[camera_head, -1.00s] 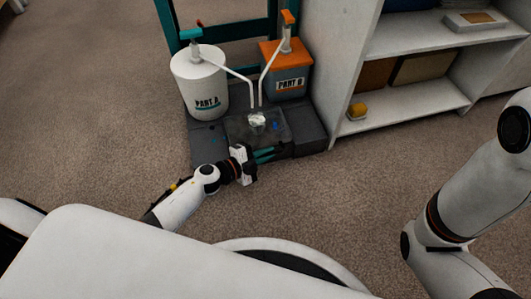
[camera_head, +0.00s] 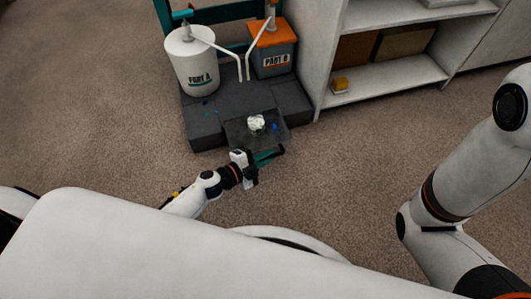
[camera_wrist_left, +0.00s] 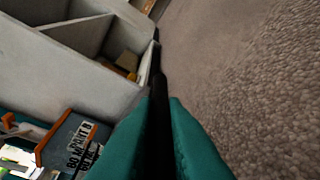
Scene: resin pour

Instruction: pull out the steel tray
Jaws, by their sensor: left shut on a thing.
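The steel tray (camera_head: 237,132) is dark grey and juts out from the front of the dark base under the two pumps. A white lump (camera_head: 256,122) and a small blue spot sit on it. My left gripper (camera_head: 268,156) is at the tray's front edge, with its teal fingers shut on the dark handle bar (camera_head: 282,150). In the left wrist view, the teal fingers (camera_wrist_left: 158,110) close on both sides of the dark bar (camera_wrist_left: 157,75). My right arm shows at the right, but its gripper is out of view.
A white PART A container (camera_head: 192,62) and a grey-and-orange PART B container (camera_head: 272,60) stand on the dark base (camera_head: 205,125), their spouts behind the tray. A white shelf (camera_head: 385,80) stands to the right. The carpet in front is clear.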

